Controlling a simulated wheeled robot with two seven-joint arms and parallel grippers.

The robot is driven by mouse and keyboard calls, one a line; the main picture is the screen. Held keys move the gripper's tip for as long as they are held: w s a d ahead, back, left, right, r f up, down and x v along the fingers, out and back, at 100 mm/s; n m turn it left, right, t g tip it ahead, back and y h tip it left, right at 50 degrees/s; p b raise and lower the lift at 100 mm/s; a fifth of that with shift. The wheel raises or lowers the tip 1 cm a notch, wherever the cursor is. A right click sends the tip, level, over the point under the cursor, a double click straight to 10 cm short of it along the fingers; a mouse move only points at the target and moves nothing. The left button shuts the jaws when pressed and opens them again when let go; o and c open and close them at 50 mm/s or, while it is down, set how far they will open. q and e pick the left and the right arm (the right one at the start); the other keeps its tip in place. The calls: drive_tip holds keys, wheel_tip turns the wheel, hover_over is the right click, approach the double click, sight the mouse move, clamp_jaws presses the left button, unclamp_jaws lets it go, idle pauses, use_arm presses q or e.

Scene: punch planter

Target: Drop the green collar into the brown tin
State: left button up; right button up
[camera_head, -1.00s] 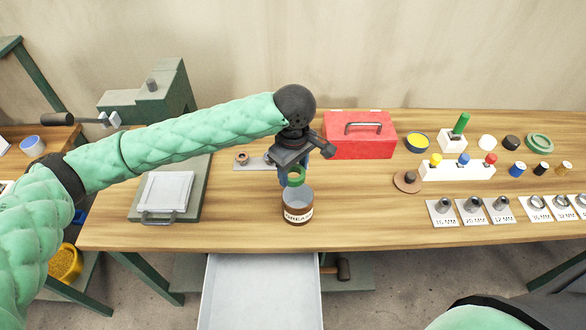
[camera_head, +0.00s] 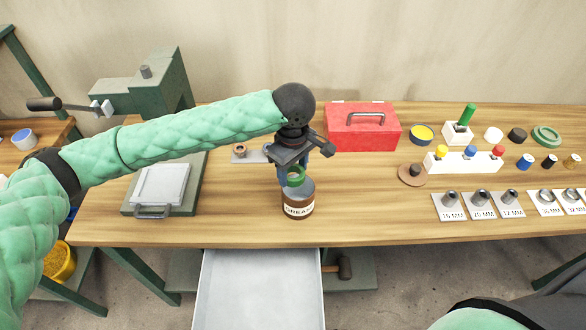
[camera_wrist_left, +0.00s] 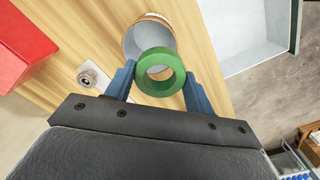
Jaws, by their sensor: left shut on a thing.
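The brown tin (camera_head: 299,207) stands on the workbench, open at the top, with a pale label reading GREASE. My left gripper (camera_head: 291,178) is right above the tin, shut on the green collar (camera_head: 296,177). In the left wrist view the green collar (camera_wrist_left: 160,72) is a thick ring between the two blue fingers of my left gripper (camera_wrist_left: 160,80). The collar covers part of the mouth of the brown tin (camera_wrist_left: 150,33) behind it. I cannot tell whether the collar's lower edge is inside the rim. My right gripper is not in view.
A red toolbox (camera_head: 362,130) stands behind and right of the tin. A white block with coloured pegs (camera_head: 464,161) and labelled plates (camera_head: 482,205) are farther right. A grey tray (camera_head: 261,290) sits below the bench's front edge.

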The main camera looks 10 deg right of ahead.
use_arm(q)
drive_tip(key=shift+f, duration=0.15)
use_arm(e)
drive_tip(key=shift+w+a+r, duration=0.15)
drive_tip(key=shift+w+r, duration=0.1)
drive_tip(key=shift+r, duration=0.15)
use_arm(q)
drive_tip(key=o, duration=1.3)
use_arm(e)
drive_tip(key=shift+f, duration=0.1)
use_arm(q)
wheel_tip(320, 180, up, 8)
drive_tip(key=b, duration=0.2)
drive_tip(key=shift+b, duration=0.3)
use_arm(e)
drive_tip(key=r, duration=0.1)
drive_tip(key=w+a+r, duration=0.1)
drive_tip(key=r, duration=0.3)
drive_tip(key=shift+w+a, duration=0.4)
use_arm(q)
drive_tip(key=shift+f, duration=0.15)
